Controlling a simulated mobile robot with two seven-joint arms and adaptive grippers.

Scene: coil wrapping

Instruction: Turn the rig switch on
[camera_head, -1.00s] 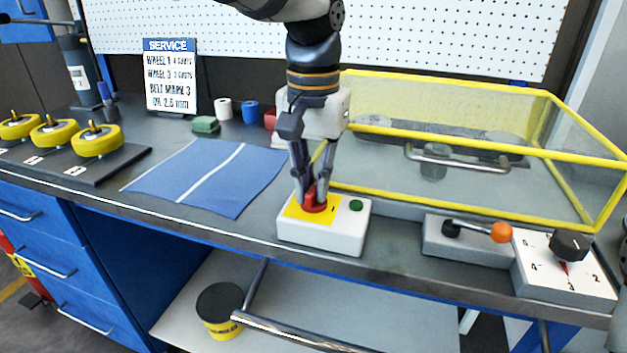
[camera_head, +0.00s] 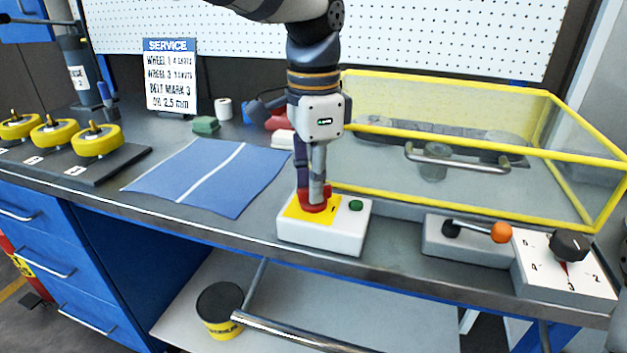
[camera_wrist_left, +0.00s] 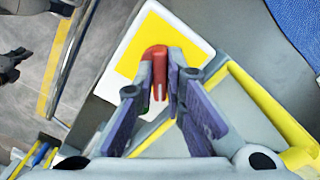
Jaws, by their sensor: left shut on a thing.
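The rig switch is a white box (camera_head: 322,237) with a yellow plate (camera_head: 298,210), a red knob (camera_head: 318,205) and a green button (camera_head: 356,205), near the bench's front edge. My left gripper (camera_head: 314,196) points straight down over the box, its fingers shut on the red knob. In the left wrist view, the red knob (camera_wrist_left: 157,60) shows between the two fingertips (camera_wrist_left: 160,78), with the yellow plate (camera_wrist_left: 142,45) around it. The fingers hide part of the knob and most of the green button there.
A yellow-framed clear guard (camera_head: 480,160) with a handle stands behind and right. An orange-tipped lever (camera_head: 500,232) and a black dial (camera_head: 568,246) lie to the right. A blue mat (camera_head: 205,178) and yellow wheels (camera_head: 97,140) are on the left.

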